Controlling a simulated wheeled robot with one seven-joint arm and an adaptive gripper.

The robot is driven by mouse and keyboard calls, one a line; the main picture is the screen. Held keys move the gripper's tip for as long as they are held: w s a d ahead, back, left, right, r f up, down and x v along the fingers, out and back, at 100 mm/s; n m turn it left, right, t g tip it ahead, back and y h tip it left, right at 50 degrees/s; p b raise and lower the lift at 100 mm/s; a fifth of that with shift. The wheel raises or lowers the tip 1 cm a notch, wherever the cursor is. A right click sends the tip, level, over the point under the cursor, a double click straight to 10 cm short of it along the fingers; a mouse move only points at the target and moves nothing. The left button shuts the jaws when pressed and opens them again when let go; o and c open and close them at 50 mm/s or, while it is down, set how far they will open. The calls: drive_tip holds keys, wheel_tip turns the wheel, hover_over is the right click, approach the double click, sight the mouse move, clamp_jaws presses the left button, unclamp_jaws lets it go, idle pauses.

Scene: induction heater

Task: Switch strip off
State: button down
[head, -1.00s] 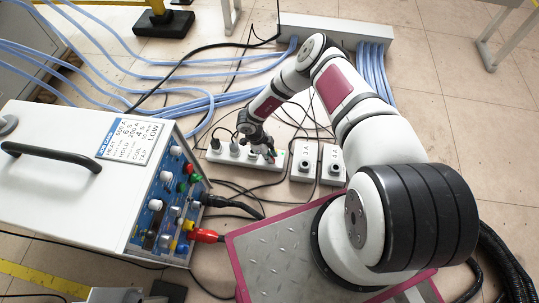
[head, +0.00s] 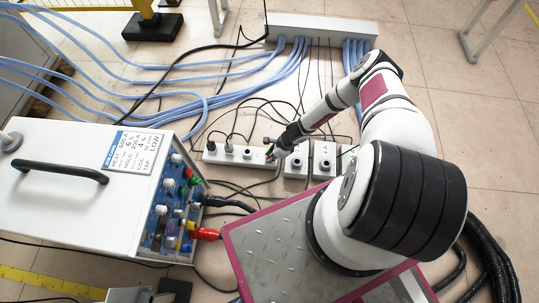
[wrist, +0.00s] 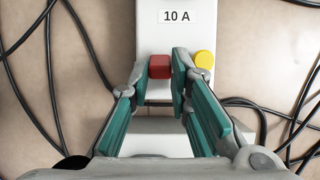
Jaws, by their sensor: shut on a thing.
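The white power strip (head: 222,157) lies on the floor right of the heater, with plugs in its left part. My gripper (head: 271,155) is at its right end, coming in from the upper right. In the wrist view a white housing (wrist: 150,30) carries a "10 A" label, a red switch (wrist: 160,67) and a round yellow button (wrist: 204,60). My gripper's teal-padded fingers (wrist: 160,78) stand on either side of the red switch and are shut on it. The yellow button is just outside the right finger. Whether the switch is on or off I cannot tell.
White socket boxes (head: 296,162) stand just right of the strip. The white heater (head: 60,190) with its knobbed panel is at the left. Black cables (wrist: 83,45) and blue hoses (head: 225,98) cross the floor. A grey manifold (head: 320,28) lies behind.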

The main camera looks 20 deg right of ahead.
drive_tip(key=shift+s+d+f+y, duration=0.1)
drive_tip(key=shift+d+f+y, duration=0.05)
drive_tip(key=shift+y, duration=0.25)
idle(0.3)
drive_tip(key=c, duration=1.8)
unclamp_jaws()
drive_tip(key=shift+o, duration=0.2)
drive_tip(key=v, duration=1.2)
drive_tip(key=shift+s, duration=0.25)
drive_tip(key=shift+d, duration=0.1)
